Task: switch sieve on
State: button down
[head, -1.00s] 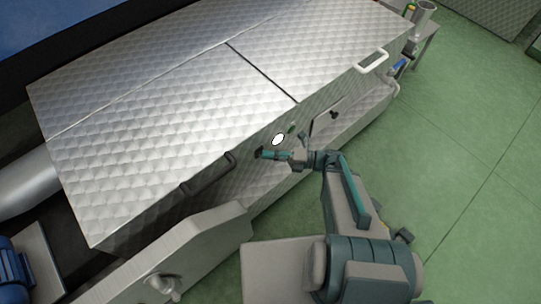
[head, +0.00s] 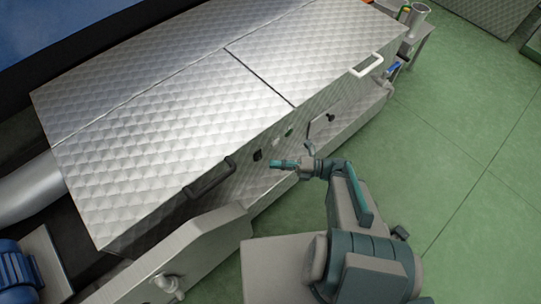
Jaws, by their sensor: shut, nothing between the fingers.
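The sieve is the large metal machine with a quilted-pattern lid (head: 160,110). Its front side carries a small black switch (head: 257,155), a pale grey-white round spot (head: 276,142) and a small green element (head: 289,132). The switch's position is too small to tell. My gripper (head: 274,163) is shut and empty. Its teal fingers point left toward the front panel, just right of and below the black switch, and appear apart from it.
A dark handle (head: 209,178) sits left of the switch and a white handle (head: 366,64) far right. A small hatch with a black knob (head: 331,117) is right of the controls. A metal chute (head: 170,255) lies below left. Green floor (head: 460,150) is clear at right.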

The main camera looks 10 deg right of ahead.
jog(key=s+d+p, duration=0.1)
jog(key=d, duration=0.8)
jog(key=shift+s+r, duration=0.2)
jog(key=shift+r, duration=0.1)
jog(key=s+f+m+g+h, duration=0.5)
jog(key=s+f+m+h, duration=0.5)
jog(key=m, duration=0.7)
jog(key=s+f+m+g+h, duration=0.5)
jog(key=s+f+m+h, duration=0.5)
jog(key=m, duration=0.8)
notch_tip(320, 180, up, 13)
jog(key=y+p, duration=0.1)
jog(key=p, duration=1.3)
jog(key=shift+d+r+p, duration=0.2)
jog(key=shift+d+p, duration=0.15)
